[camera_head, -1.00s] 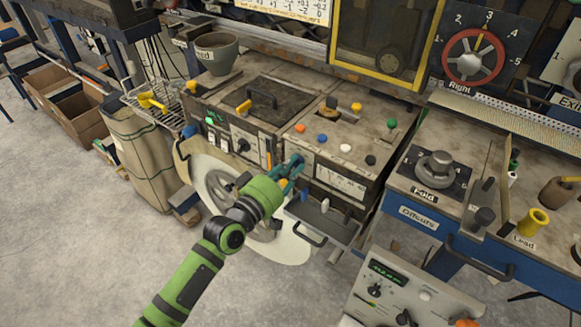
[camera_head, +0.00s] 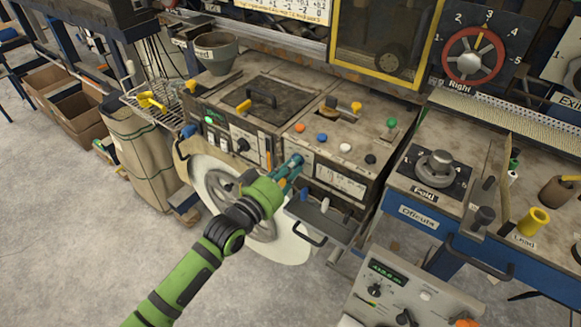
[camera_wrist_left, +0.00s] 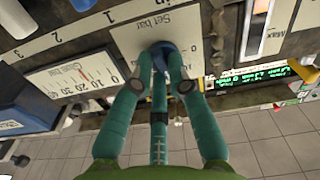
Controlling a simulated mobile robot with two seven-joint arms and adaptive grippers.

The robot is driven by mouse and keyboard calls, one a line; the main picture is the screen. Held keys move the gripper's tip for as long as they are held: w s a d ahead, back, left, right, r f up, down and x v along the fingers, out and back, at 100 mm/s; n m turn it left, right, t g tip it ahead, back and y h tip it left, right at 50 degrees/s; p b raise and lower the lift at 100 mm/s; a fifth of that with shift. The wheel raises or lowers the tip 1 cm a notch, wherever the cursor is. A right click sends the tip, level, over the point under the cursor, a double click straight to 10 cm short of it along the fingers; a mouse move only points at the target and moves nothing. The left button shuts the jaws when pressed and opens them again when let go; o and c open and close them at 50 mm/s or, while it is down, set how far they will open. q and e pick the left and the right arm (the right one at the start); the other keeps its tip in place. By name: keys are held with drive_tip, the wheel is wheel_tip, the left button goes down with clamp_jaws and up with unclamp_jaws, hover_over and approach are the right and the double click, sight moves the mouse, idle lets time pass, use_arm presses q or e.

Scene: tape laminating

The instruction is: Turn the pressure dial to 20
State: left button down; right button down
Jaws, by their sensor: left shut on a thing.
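The pressure dial, a blue knob (camera_wrist_left: 158,48), sits on a pale plate marked "Set bar" (camera_wrist_left: 170,22) in the left wrist view. A "0" shows on each side of the knob; its pointer and exact setting are hidden by my fingers. My left gripper (camera_wrist_left: 160,75) is shut on the knob, with one teal finger on each side. In the head view my left gripper (camera_head: 294,164) is at the front face of the grey machine (camera_head: 340,157) and hides the dial.
A gauge (camera_wrist_left: 75,78) with a numbered scale is left of the dial in the wrist view, and a green display (camera_wrist_left: 250,88) is right. A large pale wheel (camera_head: 290,245) and a drawer (camera_head: 320,222) lie below my left gripper. Open floor is at lower left.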

use_arm(q)
drive_tip(key=shift+f+m, duration=0.1)
drive_tip(key=shift+m, duration=1)
drive_tip(key=c, duration=1.2)
unclamp_jaws()
drive_tip(key=v, duration=1.2)
